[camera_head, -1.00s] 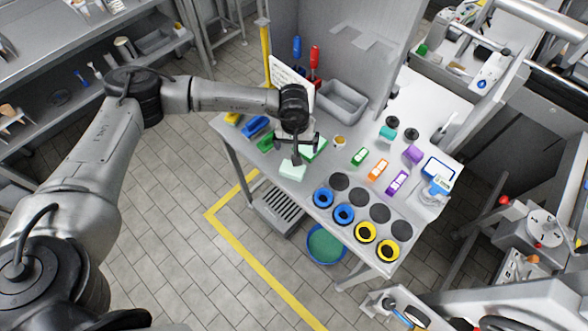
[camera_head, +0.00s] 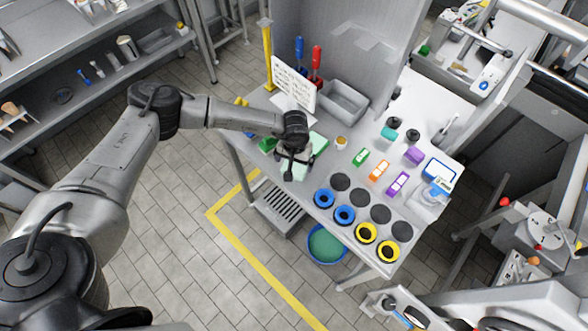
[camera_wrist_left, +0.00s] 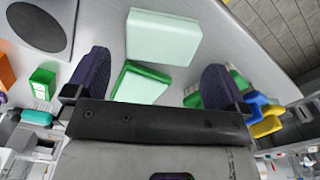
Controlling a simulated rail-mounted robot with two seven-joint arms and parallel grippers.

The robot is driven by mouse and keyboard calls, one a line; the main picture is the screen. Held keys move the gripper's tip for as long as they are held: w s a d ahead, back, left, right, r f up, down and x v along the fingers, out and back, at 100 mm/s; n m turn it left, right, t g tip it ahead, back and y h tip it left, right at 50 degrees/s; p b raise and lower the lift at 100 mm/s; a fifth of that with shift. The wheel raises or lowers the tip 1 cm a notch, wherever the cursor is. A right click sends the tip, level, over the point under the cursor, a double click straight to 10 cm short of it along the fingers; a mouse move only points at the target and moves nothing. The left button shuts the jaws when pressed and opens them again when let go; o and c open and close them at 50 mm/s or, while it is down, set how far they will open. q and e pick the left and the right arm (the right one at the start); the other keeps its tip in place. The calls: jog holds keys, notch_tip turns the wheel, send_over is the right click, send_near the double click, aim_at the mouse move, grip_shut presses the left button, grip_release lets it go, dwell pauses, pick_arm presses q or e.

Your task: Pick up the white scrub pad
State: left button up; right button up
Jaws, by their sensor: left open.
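In the left wrist view the pale pad (camera_wrist_left: 160,40) lies flat just beyond the fingertips. A second pad with a pale top and green edges (camera_wrist_left: 141,84) shows between the fingers there, partly hidden by the gripper body; in the head view it is the green pad (camera_head: 319,144) behind the gripper. My left gripper (camera_head: 291,174) is open and empty above the pads, its fingers apart in the wrist view (camera_wrist_left: 155,70). My right gripper is not in view.
A grey bin (camera_head: 343,101) and a white sign (camera_head: 294,88) stand at the back. Green, orange and purple blocks (camera_head: 379,171) lie to the right, with blue and yellow rings (camera_head: 344,215) along the front edge. Blue and yellow objects (camera_wrist_left: 262,112) lie beside the gripper.

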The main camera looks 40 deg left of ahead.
aim_at(294, 167)
pick_arm(q)
jog(key=shift+s+a+f+p, duration=0.1)
jog(key=shift+f+p, duration=0.2)
jog(key=shift+f, duration=2.3)
jog(key=c, duration=0.8)
jog(key=shift+r, duration=0.1)
